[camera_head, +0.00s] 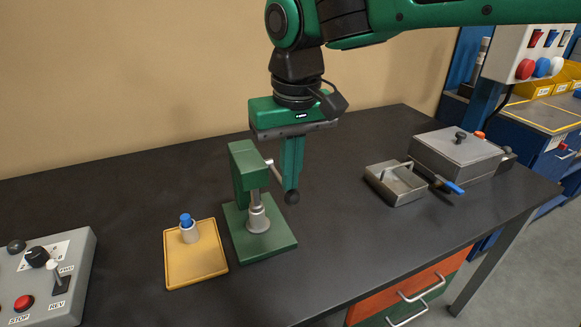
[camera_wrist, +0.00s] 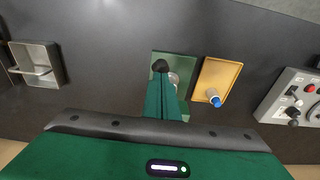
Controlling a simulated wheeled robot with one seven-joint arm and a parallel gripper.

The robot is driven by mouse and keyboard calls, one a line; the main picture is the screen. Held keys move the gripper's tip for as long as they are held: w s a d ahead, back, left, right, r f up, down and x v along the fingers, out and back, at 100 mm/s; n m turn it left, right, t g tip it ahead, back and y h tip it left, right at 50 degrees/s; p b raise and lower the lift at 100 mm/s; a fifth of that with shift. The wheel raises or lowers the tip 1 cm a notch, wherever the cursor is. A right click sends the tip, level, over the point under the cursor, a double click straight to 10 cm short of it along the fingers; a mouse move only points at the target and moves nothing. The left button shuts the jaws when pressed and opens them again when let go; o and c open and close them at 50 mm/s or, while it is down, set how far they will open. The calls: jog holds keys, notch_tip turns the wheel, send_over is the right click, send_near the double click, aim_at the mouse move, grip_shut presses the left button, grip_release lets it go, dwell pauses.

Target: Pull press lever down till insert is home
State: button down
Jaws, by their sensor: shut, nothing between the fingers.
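The green arbor press (camera_head: 252,200) stands on the dark bench, its grey ram (camera_head: 257,215) above the base plate (camera_head: 275,240). Its lever ends in a black ball knob (camera_head: 291,197), low on the press's right side. My gripper (camera_head: 291,185) is shut, pointing down, with its fingertips right by the knob; I cannot tell whether they touch it. In the wrist view the fingers (camera_wrist: 163,85) reach toward the knob (camera_wrist: 160,66) and hide most of the press. The insert under the ram cannot be made out clearly.
A yellow tray (camera_head: 180,275) with a blue-topped grey piece (camera_head: 188,229) lies left of the press. A control box (camera_head: 65,255) is at far left. A grey open tray (camera_head: 384,190) and a lidded metal box (camera_head: 455,155) stand at right. Bench between is clear.

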jog(key=shift+s+d+f, duration=0.15)
jog(key=shift+s+f, duration=0.15)
jog(key=shift+f, duration=0.1)
jog(key=r, duration=0.1)
jog(key=w+r, duration=0.2)
jog(key=r, duration=0.1)
jog(key=shift+a, duration=0.35)
notch_tip(320, 180, up, 9)
jog(key=s, duration=0.1)
jog(key=w+d+f+m+h, duration=0.1)
jog(key=d+f+m, duration=0.3)
jog(key=d, duration=0.9)
jog(key=d+f+m, duration=0.1)
jog(key=d+f, duration=0.4)
jog(key=d, duration=0.7)
jog(key=s+d+f+m+g, duration=0.1)
jog(key=s+d+f+m, duration=0.5)
jog(key=s+d+f, duration=0.9)
jog(key=shift+s+d+y, duration=0.3)
jog(key=shift+s+d, duration=0.65)
jog(key=shift+w, duration=0.1)
